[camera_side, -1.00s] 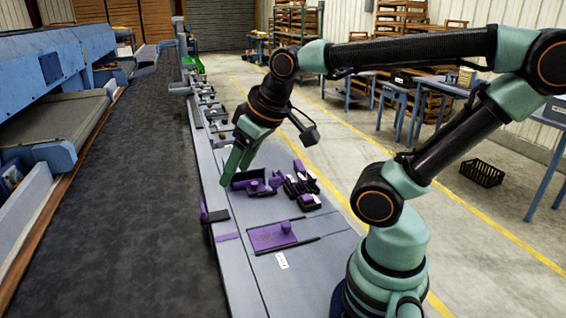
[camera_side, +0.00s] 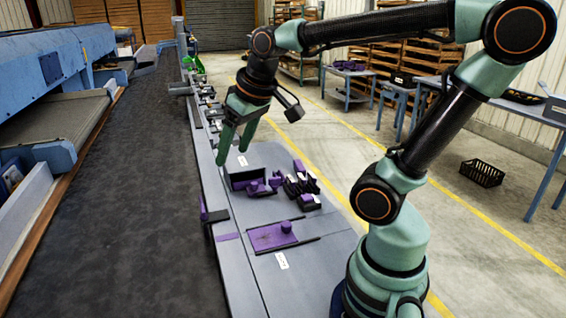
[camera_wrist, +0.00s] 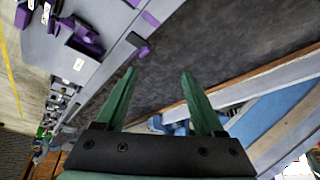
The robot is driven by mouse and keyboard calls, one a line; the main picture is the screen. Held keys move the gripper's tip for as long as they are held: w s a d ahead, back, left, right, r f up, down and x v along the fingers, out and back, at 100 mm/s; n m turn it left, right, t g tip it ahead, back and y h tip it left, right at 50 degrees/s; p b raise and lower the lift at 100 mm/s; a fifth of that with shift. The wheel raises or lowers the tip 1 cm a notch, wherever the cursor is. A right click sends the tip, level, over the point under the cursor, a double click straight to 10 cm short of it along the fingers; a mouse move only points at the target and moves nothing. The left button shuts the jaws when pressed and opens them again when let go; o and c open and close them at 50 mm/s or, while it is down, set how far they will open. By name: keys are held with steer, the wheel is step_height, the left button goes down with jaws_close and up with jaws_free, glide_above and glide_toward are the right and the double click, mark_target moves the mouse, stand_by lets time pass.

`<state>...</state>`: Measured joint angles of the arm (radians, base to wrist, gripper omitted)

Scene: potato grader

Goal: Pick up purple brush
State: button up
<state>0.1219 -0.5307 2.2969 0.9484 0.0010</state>
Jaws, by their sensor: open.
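Several purple things lie on the grey table; I cannot tell surely which is the brush. In the side view a purple piece with a knob (camera_side: 256,187) sits beside a dark purple box (camera_side: 241,179). A purple and black cluster (camera_side: 303,186) lies to their right. A flat purple board with a knob (camera_side: 268,238) lies nearer the camera. My gripper (camera_side: 233,155) is open and empty, above and behind the dark box. In the wrist view my gripper (camera_wrist: 159,72) has nothing between its fingers, and purple pieces (camera_wrist: 88,36) show at upper left.
The grey table (camera_side: 245,285) runs along a dark belt or floor strip (camera_side: 110,210). A small dark and purple piece (camera_side: 208,215) stands at the table's left edge. Small items line its far end. A black crate (camera_side: 482,173) stands on the floor at right.

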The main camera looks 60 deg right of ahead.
steer(key=w+d+m+g, duration=0.25)
steer(key=w+d, duration=0.35)
steer(key=d, duration=0.5)
steer(key=m+g, duration=0.2)
steer(key=m, duration=0.5)
glide_above(302, 169)
step_height(302, 169, down, 14)
steer(key=f, duration=0.1)
steer(key=shift+y, duration=0.3)
step_height(302, 169, down, 12)
steer(key=shift+r, duration=0.2)
jaws_close()
